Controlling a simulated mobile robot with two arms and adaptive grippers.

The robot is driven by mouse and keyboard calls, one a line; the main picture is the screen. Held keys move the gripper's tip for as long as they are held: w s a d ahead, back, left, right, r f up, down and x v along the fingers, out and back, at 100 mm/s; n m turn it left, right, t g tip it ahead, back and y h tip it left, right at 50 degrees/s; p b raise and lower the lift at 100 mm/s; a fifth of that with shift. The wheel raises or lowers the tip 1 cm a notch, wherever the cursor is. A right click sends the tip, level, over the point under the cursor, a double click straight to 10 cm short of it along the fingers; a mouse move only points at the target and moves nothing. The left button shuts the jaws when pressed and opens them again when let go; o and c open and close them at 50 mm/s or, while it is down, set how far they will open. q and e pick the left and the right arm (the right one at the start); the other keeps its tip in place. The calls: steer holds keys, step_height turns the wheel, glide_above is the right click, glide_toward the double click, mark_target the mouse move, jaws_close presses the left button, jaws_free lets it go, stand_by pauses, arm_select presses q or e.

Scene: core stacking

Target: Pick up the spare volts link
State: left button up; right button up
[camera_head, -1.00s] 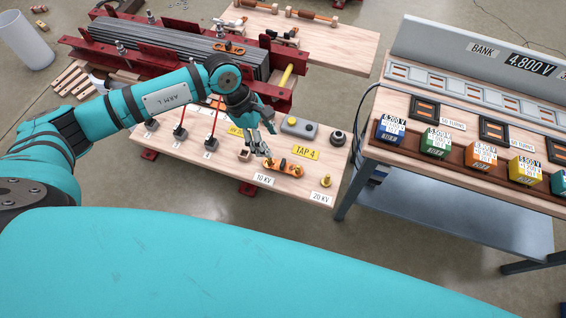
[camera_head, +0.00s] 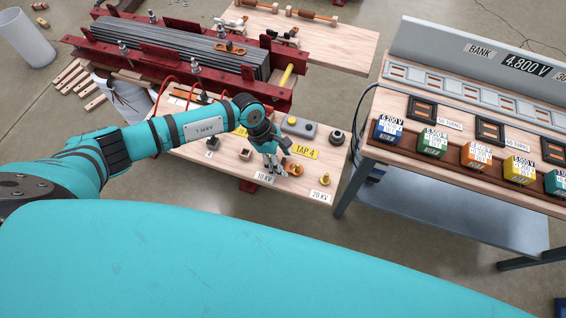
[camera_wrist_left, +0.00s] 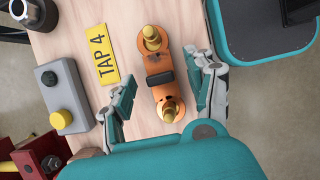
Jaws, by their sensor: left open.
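An orange link (camera_wrist_left: 158,63) with a black grip block across its middle lies on the wooden board, with a brass knob at each end. In the head view its right end (camera_head: 296,169) shows near the 10 KV label, and my gripper hides the rest. My left gripper (camera_head: 275,170) points down over it. In the left wrist view the open fingers (camera_wrist_left: 163,82) stand on either side of the link, with gaps between them and it. My right gripper is not in view.
A yellow TAP 4 plate (camera_wrist_left: 102,54) and a grey box with a yellow button (camera_wrist_left: 63,98) lie beside the link. A lone brass post (camera_head: 325,180) stands at the 20 KV label. A bench with coloured blocks (camera_head: 475,155) stands at the right.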

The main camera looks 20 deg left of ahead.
arm_select(q)
jaws_close()
steer(key=shift+r, duration=0.15)
